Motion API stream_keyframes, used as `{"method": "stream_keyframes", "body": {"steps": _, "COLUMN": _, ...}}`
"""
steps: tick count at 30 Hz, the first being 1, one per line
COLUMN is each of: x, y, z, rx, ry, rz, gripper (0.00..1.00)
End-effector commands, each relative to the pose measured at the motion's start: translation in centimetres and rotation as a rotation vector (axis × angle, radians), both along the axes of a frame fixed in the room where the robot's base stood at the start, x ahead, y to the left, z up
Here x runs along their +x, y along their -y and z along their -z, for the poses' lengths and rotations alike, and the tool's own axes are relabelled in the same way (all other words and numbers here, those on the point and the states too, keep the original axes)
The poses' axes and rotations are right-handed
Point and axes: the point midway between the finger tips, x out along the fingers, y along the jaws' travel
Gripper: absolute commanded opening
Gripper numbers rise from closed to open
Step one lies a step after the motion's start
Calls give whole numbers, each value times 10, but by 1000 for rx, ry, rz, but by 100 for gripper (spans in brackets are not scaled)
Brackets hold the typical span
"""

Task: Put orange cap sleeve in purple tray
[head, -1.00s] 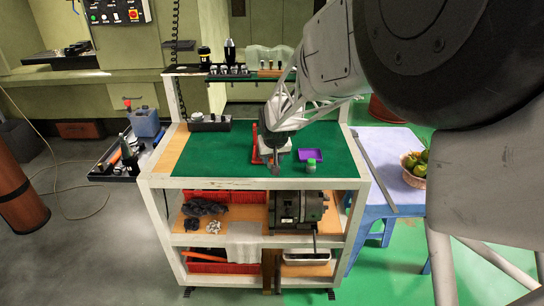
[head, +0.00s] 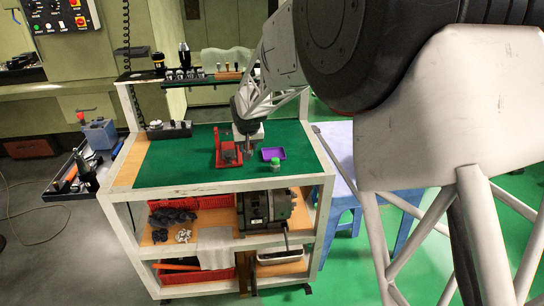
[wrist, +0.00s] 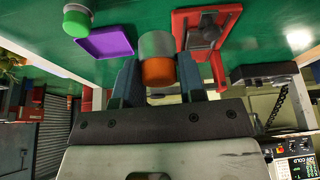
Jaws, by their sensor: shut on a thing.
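The orange cap sleeve (wrist: 158,72), with a grey end, is between the two blue-grey fingers of my gripper (wrist: 157,82) in the wrist view. My gripper is shut on it. In the head view my gripper (head: 248,148) is over the green cart top, between the red stand and the purple tray (head: 272,154); the sleeve is too small to make out there. The shallow purple tray (wrist: 108,42) also shows in the wrist view, apart from the sleeve. Its visible floor is empty.
A green-capped jar (head: 275,163) stands right at the tray's front edge. A red stand (head: 227,154) is left of my gripper. A dark block with knobs (head: 169,130) sits at the back left. The front left of the green top (head: 180,172) is clear.

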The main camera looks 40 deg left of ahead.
Motion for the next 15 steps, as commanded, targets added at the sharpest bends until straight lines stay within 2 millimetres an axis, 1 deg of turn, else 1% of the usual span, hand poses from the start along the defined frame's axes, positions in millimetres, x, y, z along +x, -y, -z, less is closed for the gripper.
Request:
{"method": "stream_keyframes", "body": {"steps": 1, "x": 17, "y": 0, "z": -2, "rx": -1, "ry": 1, "rz": 29, "gripper": 8}}
{"method": "stream_keyframes", "body": {"steps": 6, "x": 65, "y": -2, "z": -9, "rx": -1, "ry": 1, "rz": 128, "gripper": 8}}
{"method": "stream_keyframes", "body": {"steps": 12, "x": 113, "y": 0, "z": -15, "rx": 0, "ry": 3, "rz": 229, "gripper": 8}}
{"method": "stream_keyframes", "body": {"steps": 15, "x": 129, "y": 2, "z": -18, "rx": 0, "ry": 5, "rz": 262, "gripper": 8}}
